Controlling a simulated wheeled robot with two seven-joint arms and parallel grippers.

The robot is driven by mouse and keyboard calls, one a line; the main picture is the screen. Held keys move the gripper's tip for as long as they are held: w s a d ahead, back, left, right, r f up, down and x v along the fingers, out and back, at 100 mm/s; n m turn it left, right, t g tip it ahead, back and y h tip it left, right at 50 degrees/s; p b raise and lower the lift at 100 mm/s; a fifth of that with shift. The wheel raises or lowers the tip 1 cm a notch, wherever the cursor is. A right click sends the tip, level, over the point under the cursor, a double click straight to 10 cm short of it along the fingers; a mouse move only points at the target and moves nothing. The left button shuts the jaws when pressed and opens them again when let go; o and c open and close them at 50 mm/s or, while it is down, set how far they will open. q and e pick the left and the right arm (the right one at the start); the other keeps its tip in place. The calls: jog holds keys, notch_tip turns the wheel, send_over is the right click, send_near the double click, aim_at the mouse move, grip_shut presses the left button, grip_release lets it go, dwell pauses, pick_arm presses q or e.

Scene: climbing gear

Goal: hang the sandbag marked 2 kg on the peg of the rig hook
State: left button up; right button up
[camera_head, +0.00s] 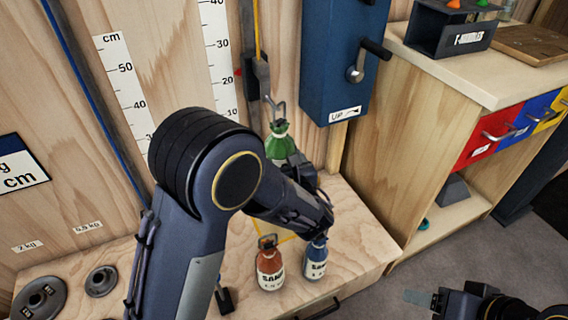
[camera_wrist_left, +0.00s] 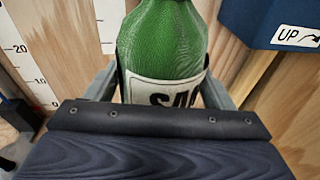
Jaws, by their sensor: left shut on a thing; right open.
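My left gripper (camera_wrist_left: 160,88) is shut on the green sandbag (camera_wrist_left: 165,40), one finger on each side of its body. In the head view the green sandbag (camera_head: 279,145) is upright, raised beside the wooden back wall. Its weight mark is not readable. The grey rig hook (camera_head: 258,76) is on the wall, just above the bag; the bag's top is close to its lower end, and I cannot tell whether they touch. My left arm hides part of the bag. My right gripper (camera_head: 420,298) is at the lower right, open and partly in view, away from the bags.
A red sandbag (camera_head: 270,268) and a blue sandbag (camera_head: 316,262) stand on the wooden bench (camera_head: 362,240). A blue crank box (camera_head: 340,60) is right of the hook. Weight discs (camera_head: 40,298) lie at left. A drawer cabinet (camera_head: 415,110) stands at right.

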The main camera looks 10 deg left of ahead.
pick_arm(q)
jog(key=shift+a+b+x, duration=0.25)
jog(key=shift+b+x, duration=0.3)
jog(key=shift+x, duration=1.7)
jog(key=shift+r, duration=0.1)
